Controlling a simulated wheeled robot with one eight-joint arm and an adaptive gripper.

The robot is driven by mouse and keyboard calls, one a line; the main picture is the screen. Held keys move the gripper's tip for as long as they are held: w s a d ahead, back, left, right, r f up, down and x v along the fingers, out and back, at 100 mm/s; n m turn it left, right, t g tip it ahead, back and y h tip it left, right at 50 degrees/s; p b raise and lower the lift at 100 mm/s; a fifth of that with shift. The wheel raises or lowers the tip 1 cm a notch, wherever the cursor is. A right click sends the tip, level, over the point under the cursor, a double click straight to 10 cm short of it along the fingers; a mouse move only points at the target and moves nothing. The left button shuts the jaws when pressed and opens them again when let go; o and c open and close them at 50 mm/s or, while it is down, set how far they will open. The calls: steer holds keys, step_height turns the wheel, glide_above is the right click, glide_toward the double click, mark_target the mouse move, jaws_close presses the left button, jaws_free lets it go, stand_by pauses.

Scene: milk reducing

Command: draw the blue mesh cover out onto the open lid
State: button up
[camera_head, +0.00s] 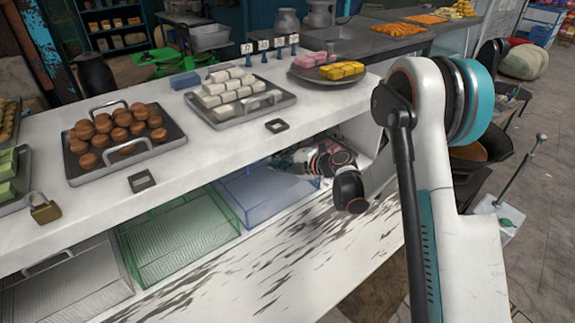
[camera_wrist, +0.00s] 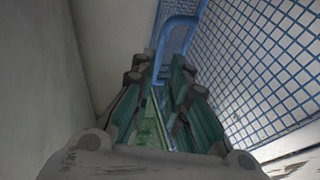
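The blue mesh cover (camera_head: 262,196) sits in the counter's opening in the head view, right of the green one. In the wrist view its mesh (camera_wrist: 272,62) fills the right side, and its blue bar handle (camera_wrist: 180,21) runs down to between my fingertips. My gripper (camera_wrist: 160,66) has its fingers apart, one on each side of the bar; contact is not clear. In the head view my gripper (camera_head: 284,161) reaches into the opening at the cover's back right, partly hidden. The open lid (camera_head: 262,270), white with dark streaks, slopes out below the opening.
A green cover (camera_head: 180,240) and a grey cover (camera_head: 65,285) lie to the left in the opening. The white countertop (camera_head: 215,150) overhangs my gripper and bears trays of sweets and a padlock (camera_head: 44,209). The lid's surface is clear.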

mark_target(262, 172)
steer(key=b+x, duration=0.1)
steer(key=x, duration=0.6)
steer(key=shift+w+a+f+b, duration=0.1)
steer(key=shift+w+a+b, duration=0.1)
steer(key=shift+b, duration=0.2)
steer(key=shift+s, duration=0.1)
steer(key=shift+c, duration=0.6)
jaws_close()
